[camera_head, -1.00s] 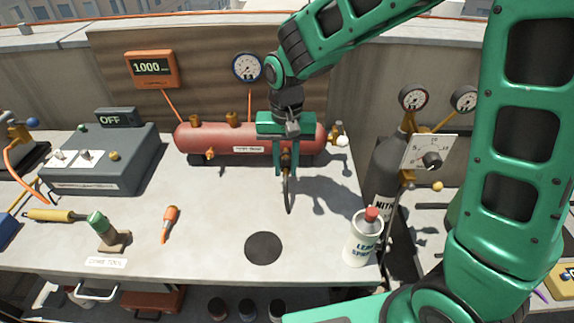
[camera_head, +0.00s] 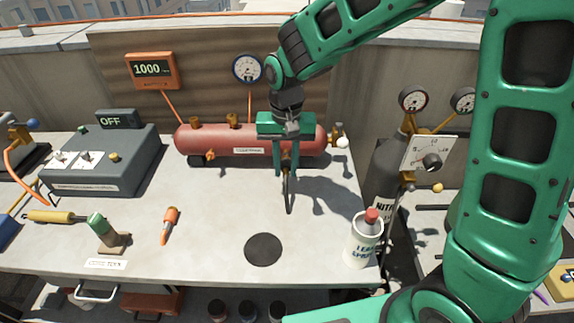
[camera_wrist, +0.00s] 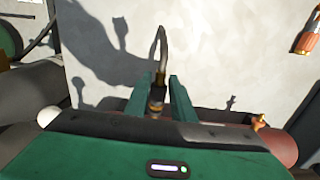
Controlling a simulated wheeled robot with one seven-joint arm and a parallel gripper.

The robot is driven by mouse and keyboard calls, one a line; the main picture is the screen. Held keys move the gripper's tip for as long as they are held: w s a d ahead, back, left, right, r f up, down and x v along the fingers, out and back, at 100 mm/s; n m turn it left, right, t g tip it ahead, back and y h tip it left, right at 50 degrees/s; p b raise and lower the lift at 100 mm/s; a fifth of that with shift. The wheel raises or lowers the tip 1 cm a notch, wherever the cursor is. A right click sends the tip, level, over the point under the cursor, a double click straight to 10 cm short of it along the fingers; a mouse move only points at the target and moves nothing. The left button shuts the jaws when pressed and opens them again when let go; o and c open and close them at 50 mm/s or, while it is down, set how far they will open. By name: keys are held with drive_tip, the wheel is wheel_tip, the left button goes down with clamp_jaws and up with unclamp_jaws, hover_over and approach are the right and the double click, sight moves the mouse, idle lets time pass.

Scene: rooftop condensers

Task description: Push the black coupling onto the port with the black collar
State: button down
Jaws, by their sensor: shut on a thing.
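My gripper (camera_head: 287,170) is shut on the black coupling, pointing down in front of the right part of the red tank (camera_head: 245,143). In the wrist view the coupling (camera_wrist: 156,97) shows as a dark band with brass parts between the green fingers (camera_wrist: 159,90). A short grey hose (camera_wrist: 162,45) runs from it, and the hose also hangs below the fingers in the head view (camera_head: 288,195). Two brass ports (camera_head: 232,120) stand on top of the tank at the left and middle. I cannot make out a black collar; the tank behind my gripper is hidden.
A white spray can with a red cap (camera_head: 366,240) stands at the bench's right front. An orange-handled tool (camera_head: 169,225) and a green-topped tool on a stand (camera_head: 104,230) lie left. A gauge (camera_head: 247,68) and a 1000 display (camera_head: 152,70) are behind. The mid-bench is mostly clear.

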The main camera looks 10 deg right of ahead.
drive_tip(key=shift+w+d, duration=0.1)
drive_tip(key=shift+w, duration=0.2)
idle(0.4)
drive_tip(key=c, duration=1.4)
unclamp_jaws()
drive_tip(key=shift+c, duration=0.2)
drive_tip(key=shift+s+a, duration=0.25)
drive_tip(key=shift+s, duration=0.95)
drive_tip(key=shift+s+a, duration=0.25)
drive_tip(key=shift+s, duration=1)
drive_tip(key=shift+s+a, duration=0.25)
drive_tip(key=shift+s, duration=0.95)
